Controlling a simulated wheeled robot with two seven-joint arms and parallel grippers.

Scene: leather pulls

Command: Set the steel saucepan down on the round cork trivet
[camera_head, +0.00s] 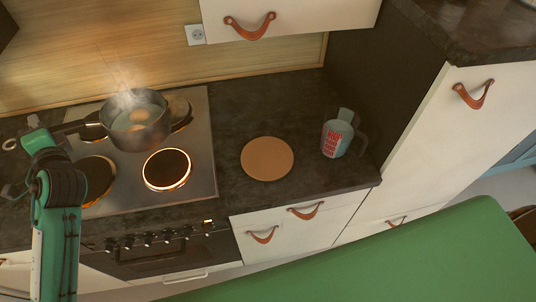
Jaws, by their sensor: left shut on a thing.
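The steel saucepan (150,138) shows over the hob at the left, steaming, with water and roundish brown things, perhaps eggs, inside. Its dark handle (75,127) points left. My left gripper (45,143) is shut on the handle near its end; the fingertips are hard to make out. The pan looks upright; I cannot tell whether its base is clear of the hob. The round cork trivet (267,158) lies flat and bare on the dark worktop, right of the hob. My right gripper is not in view.
The hob's front right burner (167,169) glows orange, and the front left one (95,178) glows at its edge. A printed measuring jug (337,137) stands right of the trivet. A tall cabinet (440,130) bounds the right. A green surface (400,260) fills the lower right.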

